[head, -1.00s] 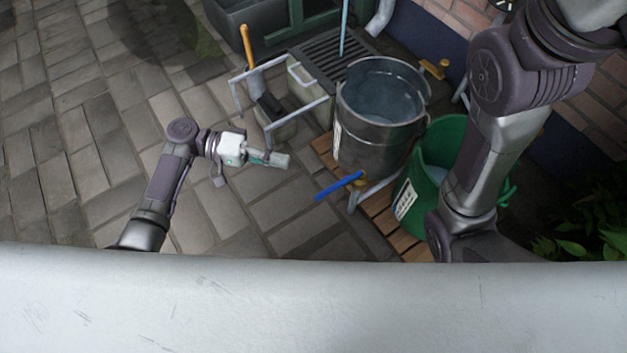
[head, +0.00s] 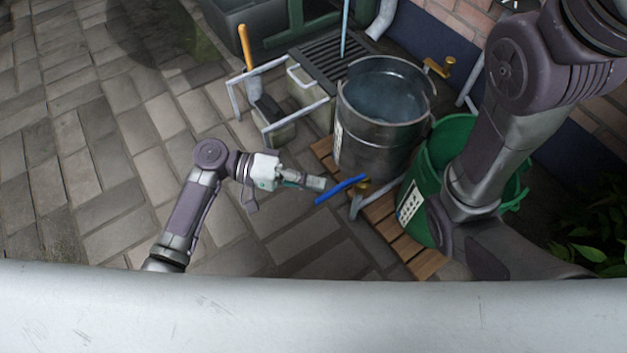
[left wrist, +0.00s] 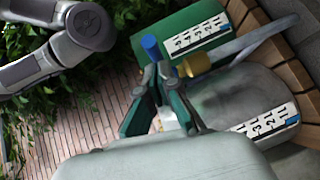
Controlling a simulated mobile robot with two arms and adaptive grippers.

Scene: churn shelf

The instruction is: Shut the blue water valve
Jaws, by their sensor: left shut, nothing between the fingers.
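The blue valve lever (head: 341,189) sticks out to the lower left from a brass valve body (head: 362,187) below the metal bucket. In the left wrist view, the lever (left wrist: 152,47) shows end-on just beyond my fingertips, beside its brass body (left wrist: 195,64). My left gripper (head: 322,184) is shut and empty, its tips right beside the lever's middle and free end. The left wrist view shows the gripper's fingertips (left wrist: 158,76) close together; I cannot tell whether they touch the lever. My right arm shows at the right, but its gripper is out of view.
A metal bucket of water (head: 385,115) and a green bucket (head: 440,150) stand by a wooden slatted platform (head: 408,245). A metal frame (head: 262,127) with an orange-handled tool stands behind. Another brass tap (head: 438,67) is near the wall. Paving (head: 230,275) around my left arm is clear.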

